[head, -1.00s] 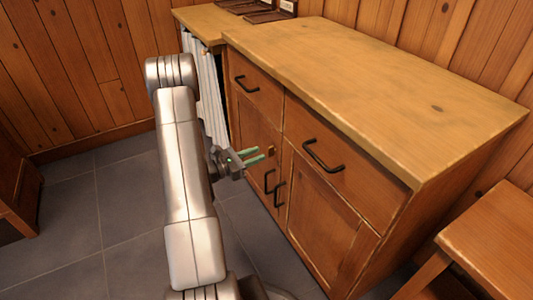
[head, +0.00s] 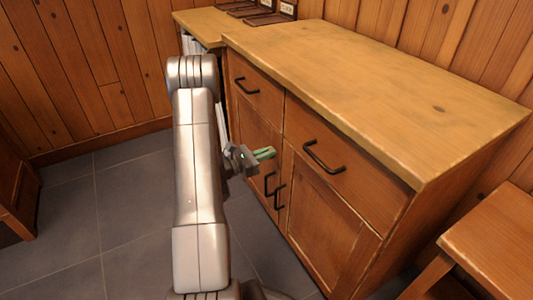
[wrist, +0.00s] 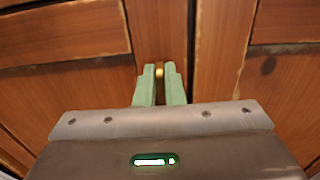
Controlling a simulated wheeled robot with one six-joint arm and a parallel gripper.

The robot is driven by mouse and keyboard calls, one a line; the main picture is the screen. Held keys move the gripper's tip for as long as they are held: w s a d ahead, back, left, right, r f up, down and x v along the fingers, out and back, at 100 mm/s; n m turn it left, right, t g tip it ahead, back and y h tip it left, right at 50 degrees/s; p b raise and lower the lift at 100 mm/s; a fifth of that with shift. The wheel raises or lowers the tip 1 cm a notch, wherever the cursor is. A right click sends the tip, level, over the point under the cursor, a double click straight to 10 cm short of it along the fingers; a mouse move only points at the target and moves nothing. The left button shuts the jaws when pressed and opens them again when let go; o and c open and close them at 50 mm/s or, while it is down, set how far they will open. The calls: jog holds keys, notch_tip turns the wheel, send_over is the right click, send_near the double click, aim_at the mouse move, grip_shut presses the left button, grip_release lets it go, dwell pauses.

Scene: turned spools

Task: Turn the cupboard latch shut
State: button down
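The cupboard latch (wrist: 159,72) is a small brass piece at the seam between the two cupboard doors. In the wrist view it shows between my green fingertips, and most of it is hidden, so I cannot tell which way it is turned. My gripper (head: 270,153) is at the doors' upper edge, its fingers drawn close together with the latch between them. In the head view the fingers cover the latch. The left door (head: 253,135) and right door (head: 322,217) look closed.
Black door handles (head: 279,197) stick out just below my gripper. Drawers with black handles (head: 323,157) sit above the doors, under the wooden worktop (head: 370,90). A wooden stool (head: 500,235) stands at the right. The tiled floor (head: 125,220) at the left is clear.

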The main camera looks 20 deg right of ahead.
jog(key=shift+n+p, duration=0.35)
jog(key=shift+n, duration=0.05)
jog(key=shift+w+f+n+p, duration=0.2)
jog(key=shift+n+p, duration=1.4)
jog(key=shift+n, duration=1.25)
jog(key=shift+w+f+n+p, duration=0.15)
jog(key=shift+n+p, duration=1.45)
jog(key=shift+n, duration=1.3)
jog(key=shift+w+f+n+p, duration=0.2)
jog(key=shift+n+p, duration=1.4)
jog(key=shift+n, duration=1.25)
jog(key=c, duration=1.5)
grip_release()
jog(key=shift+c, duration=0.2)
jog(key=shift+a, duration=0.15)
